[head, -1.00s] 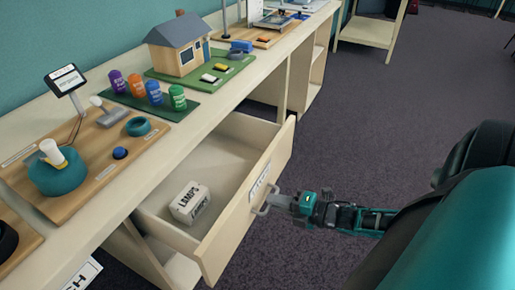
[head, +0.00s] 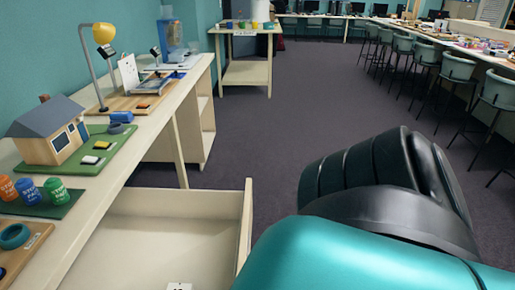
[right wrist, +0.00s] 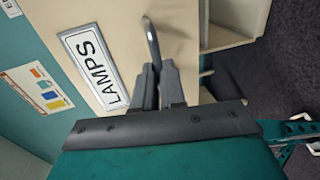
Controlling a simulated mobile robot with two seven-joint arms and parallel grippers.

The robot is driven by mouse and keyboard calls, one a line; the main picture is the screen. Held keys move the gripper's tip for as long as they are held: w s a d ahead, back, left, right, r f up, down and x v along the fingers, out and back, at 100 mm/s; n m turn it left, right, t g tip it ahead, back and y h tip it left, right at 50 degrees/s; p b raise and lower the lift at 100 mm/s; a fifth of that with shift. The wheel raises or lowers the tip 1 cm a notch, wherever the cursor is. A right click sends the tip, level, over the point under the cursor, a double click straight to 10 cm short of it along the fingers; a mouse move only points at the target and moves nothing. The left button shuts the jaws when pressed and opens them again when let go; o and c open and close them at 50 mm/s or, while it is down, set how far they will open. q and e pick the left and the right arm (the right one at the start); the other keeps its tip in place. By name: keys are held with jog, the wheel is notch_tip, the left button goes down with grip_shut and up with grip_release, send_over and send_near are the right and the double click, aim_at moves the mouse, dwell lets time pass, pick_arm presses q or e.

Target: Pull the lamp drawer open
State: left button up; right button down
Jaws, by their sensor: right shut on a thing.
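The pale lamp drawer (head: 145,240) stands pulled out from under the long bench in the head view. Its front panel (head: 246,225) is at the right end of the open space. In the right wrist view the front carries a framed "LAMPS" label (right wrist: 90,68) and a grey metal handle (right wrist: 152,42). My right gripper (right wrist: 155,72) is shut on that handle. The head view does not show this grip. A corner of the white lamps box (head: 179,286) shows inside the drawer at the bottom edge. My left gripper is in neither current view.
The bench top (head: 125,165) holds a model house (head: 52,130), coloured pots (head: 28,189) and a yellow lamp (head: 103,33). A side table (head: 246,74) stands beyond. Stools (head: 447,75) line the right. The carpet (head: 290,120) between is clear.

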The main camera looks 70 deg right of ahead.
jog(key=shift+s+d, duration=0.1)
jog(key=shift+s, duration=0.1)
jog(key=c, duration=1.2)
grip_release()
jog(key=v, duration=1.3)
jog(key=shift+b, duration=0.35)
